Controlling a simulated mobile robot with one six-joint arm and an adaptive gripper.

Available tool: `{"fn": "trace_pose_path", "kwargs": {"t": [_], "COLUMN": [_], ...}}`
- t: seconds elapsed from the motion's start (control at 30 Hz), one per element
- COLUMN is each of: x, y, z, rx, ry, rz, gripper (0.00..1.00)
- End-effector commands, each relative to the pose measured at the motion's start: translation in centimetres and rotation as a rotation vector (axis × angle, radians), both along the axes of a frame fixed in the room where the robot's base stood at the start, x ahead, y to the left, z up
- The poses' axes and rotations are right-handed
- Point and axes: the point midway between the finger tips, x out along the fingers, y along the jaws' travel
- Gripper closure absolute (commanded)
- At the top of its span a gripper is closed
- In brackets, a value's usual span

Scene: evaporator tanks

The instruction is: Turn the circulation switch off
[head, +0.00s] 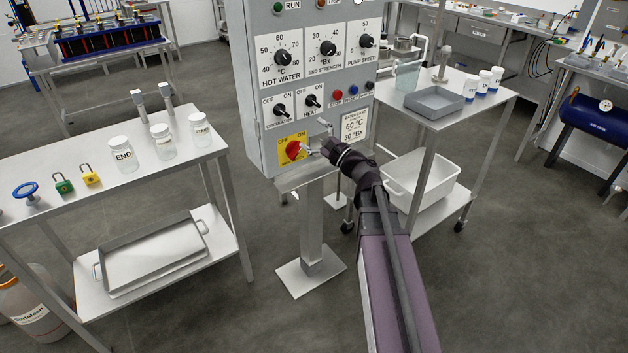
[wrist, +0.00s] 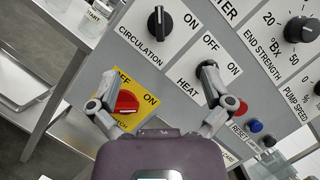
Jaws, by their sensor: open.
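The circulation switch (head: 281,111) is a black rotary knob on a white plate marked OFF and ON, on the grey control panel. In the wrist view the circulation switch (wrist: 159,22) is at the top, its handle upright in the picture, seemingly leaning to the OFF side. My gripper (head: 314,137) is in front of the panel's lower part, below the knob.
The heat knob (head: 311,101) is right of the circulation switch, partly behind my right finger in the wrist view. The red rotary switch (wrist: 126,102) on a yellow plate is by my left finger. Buttons (wrist: 256,126) sit at right. Tables flank the panel.

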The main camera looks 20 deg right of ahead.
Motion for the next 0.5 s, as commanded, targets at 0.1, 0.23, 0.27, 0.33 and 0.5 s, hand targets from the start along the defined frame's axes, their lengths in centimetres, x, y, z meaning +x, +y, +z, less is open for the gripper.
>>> {"fn": "trace_pose_path", "kwargs": {"t": [0.1,0.23,0.27,0.33,0.5], "x": [-1.3,-2.5,-2.6,-2.6,-3.0], "y": [-0.8,-1.6,-1.5,-0.6,1.2], "z": [-0.6,-0.9,-0.8,-0.3,-0.3], "rx": [0.000,0.000,-0.006,-0.050,-0.154], "ry": [0.000,0.000,0.000,0.003,0.008], "rz": [-0.001,-0.001,0.002,0.018,0.056], "gripper": [0.00,0.00,0.00,0.00,0.00]}}
